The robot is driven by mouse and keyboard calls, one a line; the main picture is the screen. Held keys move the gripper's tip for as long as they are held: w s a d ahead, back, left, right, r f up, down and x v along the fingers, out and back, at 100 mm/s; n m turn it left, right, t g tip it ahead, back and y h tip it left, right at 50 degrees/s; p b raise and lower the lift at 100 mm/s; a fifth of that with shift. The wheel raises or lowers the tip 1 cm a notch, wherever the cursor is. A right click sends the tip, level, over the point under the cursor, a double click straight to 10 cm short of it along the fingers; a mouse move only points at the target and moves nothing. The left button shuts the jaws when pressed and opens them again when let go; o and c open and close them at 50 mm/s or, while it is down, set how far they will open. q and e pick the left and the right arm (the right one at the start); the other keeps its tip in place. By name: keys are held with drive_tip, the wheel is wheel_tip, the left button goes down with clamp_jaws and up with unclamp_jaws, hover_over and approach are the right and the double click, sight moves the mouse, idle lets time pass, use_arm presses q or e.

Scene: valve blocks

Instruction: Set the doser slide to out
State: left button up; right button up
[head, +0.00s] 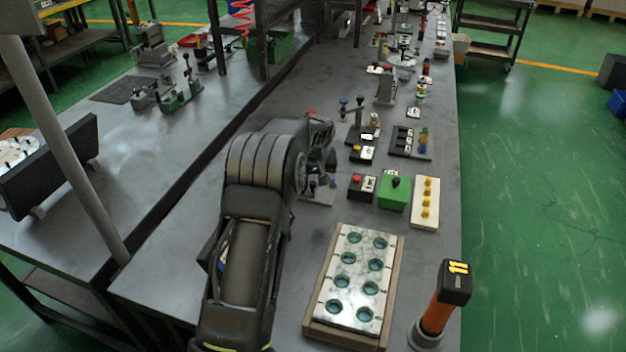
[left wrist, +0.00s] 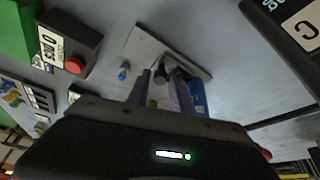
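In the left wrist view a light grey base plate (left wrist: 190,52) carries a dark knob or post (left wrist: 160,73); this looks like the doser, though I cannot read a label on it. My left gripper (left wrist: 162,82) has its two fingers on either side of the dark knob; I cannot tell whether they touch it. My right gripper is not in view.
A black box with a red button (head: 356,186) and a green box (head: 394,192) stand to the right of the plate. A tray with round green-rimmed holes (head: 358,265) lies nearer, with an orange, black-topped post (head: 440,300) beside it.

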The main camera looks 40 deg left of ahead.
use_arm(q)
clamp_jaws()
idle(1.3)
